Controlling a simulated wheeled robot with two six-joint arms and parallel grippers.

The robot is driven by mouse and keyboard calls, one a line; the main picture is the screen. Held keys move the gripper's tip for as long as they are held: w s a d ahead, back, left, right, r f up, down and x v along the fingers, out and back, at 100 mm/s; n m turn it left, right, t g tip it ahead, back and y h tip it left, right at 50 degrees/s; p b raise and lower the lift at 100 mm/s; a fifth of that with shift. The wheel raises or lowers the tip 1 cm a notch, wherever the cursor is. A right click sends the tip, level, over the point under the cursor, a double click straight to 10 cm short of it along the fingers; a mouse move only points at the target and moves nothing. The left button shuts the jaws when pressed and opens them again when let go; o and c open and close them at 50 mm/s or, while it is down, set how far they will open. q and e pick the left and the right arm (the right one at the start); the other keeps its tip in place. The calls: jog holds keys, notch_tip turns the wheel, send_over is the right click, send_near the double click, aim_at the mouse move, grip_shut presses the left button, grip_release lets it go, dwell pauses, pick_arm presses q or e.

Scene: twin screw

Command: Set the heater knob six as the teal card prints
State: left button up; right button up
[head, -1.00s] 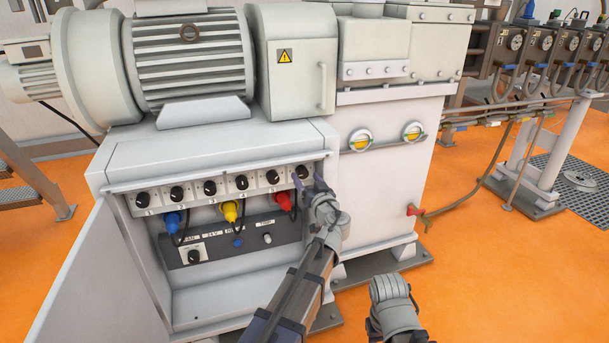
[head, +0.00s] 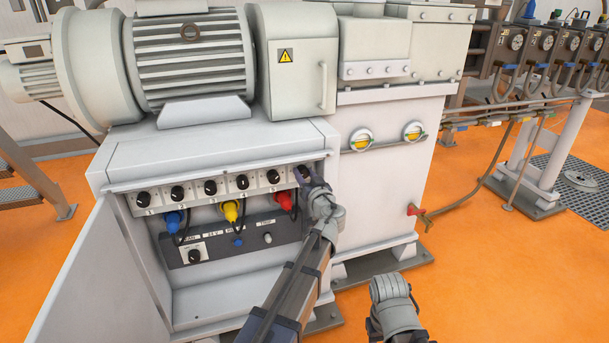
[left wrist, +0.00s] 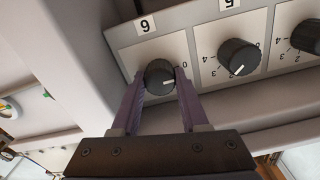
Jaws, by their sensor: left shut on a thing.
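Knob six (left wrist: 160,77) is a black round knob at the right end of the heater knob row, under a label (left wrist: 145,25) printed 6. My left gripper (left wrist: 161,82) is shut on it, with one purple finger on each side. The knob's white mark points to the right in the left wrist view, near the printed 0; its other scale numbers are hidden by the fingers. In the head view my left gripper (head: 310,179) reaches into the cabinet and partly covers knob six. No teal card shows. Only a grey part of my right arm shows at the bottom; its fingers do not show.
Knob five (left wrist: 238,56) sits close beside knob six. Below the row hang a red plug (head: 284,200), a yellow plug (head: 231,210) and a blue plug (head: 173,220) with cables. The open cabinet door (head: 95,270) stands at the left.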

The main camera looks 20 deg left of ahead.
pick_arm(q)
grip_shut()
jog(key=m, duration=0.5)
jog(key=shift+m, duration=0.4)
jog(key=m, duration=0.3)
jog(key=shift+m, duration=0.3)
jog(key=m, duration=0.3)
jog(key=shift+d+f+m, duration=0.1)
jog(key=shift+m, duration=0.3)
jog(key=m, duration=1.3)
jog(key=shift+f, duration=0.1)
jog(key=shift+m, duration=0.4)
